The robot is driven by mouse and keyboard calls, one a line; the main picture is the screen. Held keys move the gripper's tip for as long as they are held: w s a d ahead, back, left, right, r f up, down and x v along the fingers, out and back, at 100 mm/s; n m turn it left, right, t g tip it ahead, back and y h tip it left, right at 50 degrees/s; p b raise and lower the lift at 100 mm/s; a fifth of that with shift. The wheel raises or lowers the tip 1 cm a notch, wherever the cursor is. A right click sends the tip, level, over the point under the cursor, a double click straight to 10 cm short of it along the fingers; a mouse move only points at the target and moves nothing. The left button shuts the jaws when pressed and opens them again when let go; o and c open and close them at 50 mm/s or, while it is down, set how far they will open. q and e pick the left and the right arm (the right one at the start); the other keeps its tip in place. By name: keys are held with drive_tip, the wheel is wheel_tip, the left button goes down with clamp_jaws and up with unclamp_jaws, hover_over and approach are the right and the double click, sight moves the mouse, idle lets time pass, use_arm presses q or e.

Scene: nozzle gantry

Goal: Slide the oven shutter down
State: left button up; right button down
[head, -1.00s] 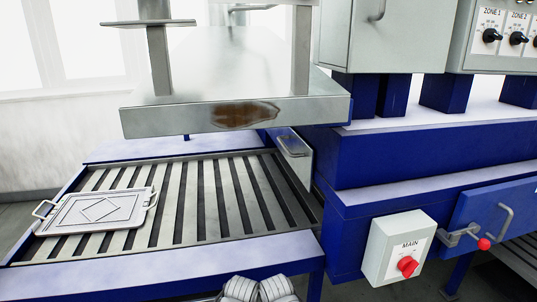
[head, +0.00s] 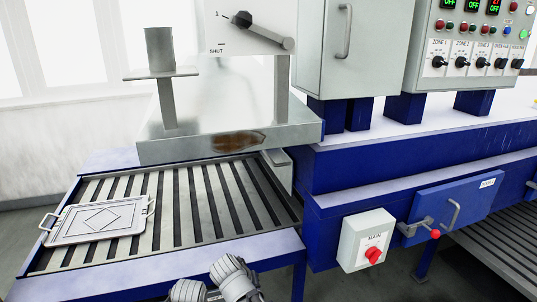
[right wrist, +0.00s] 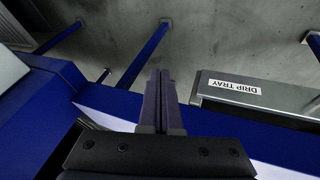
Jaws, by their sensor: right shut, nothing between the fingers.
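In the head view, a small steel plate with a handle (head: 284,176) hangs at the end of the blue oven body (head: 400,140), beside the right end of the slatted bed. It looks like the oven shutter, but I cannot be sure, and the steel hood (head: 165,150) partly hides it. My right gripper (right wrist: 165,75) shows in the right wrist view, shut and empty, pointing over grey floor and blue frame legs. It is apart from the plate. My left gripper is not in view.
A tray (head: 60,222) lies on the slatted bed (head: 165,215). A dark lever (head: 262,27) marked SHUT is above the hood. A MAIN switch box (head: 352,255), a blue door (head: 425,222) and a control panel (head: 470,50) are right. The right wrist view shows a drip tray (right wrist: 270,100).

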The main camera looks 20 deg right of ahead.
drive_tip(key=w+d+r+m+t+h+p, duration=0.1)
drive_tip(key=w+d+r+m+t+p, duration=0.15)
drive_tip(key=w+r+p, duration=0.55)
drive_tip(key=w+d+r+m+t+h+p, duration=0.1)
drive_tip(key=w+d+r+t+h+p, duration=0.2)
drive_tip(key=r, duration=1)
drive_tip(key=w+d+r+m+t+p, duration=0.2)
drive_tip(key=w+r+p, duration=0.5)
drive_tip(key=r, duration=0.3)
drive_tip(key=b+x, duration=0.3)
drive_tip(key=x, duration=0.7)
drive_tip(key=shift+b, duration=0.4)
drive_tip(key=shift+d, duration=0.1)
wheel_tip(320, 180, down, 9)
drive_tip(key=b, duration=0.9)
drive_tip(key=shift+r, duration=0.15)
drive_tip(key=shift+w, duration=0.1)
drive_tip(key=shift+r, duration=0.1)
